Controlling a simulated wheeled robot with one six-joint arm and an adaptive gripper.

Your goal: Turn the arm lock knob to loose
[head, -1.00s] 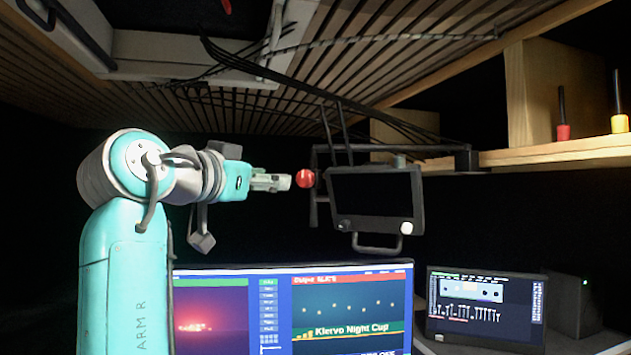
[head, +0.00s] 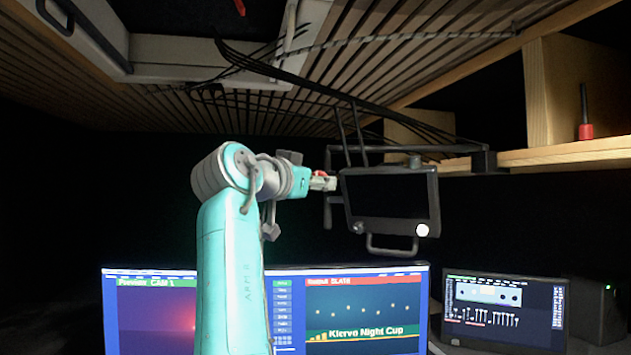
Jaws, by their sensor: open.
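The arm lock knob (head: 320,172) is red and sits just left of the hanging black monitor (head: 390,193), by its bracket. Most of the knob is hidden behind my gripper (head: 330,183); only a thin red strip shows above the fingers. My gripper is open and reaches right, with its fingertips at the knob. Whether the fingers lie around the knob or in front of it, and whether they touch it, I cannot tell. The knob's turned position cannot be read.
The monitor hangs from a black arm (head: 352,135) with a handle (head: 392,248) below. Cables (head: 290,85) run along the slatted ceiling. A wide screen (head: 362,310) and a smaller screen (head: 503,310) stand below. A wooden shelf (head: 575,153) is at right.

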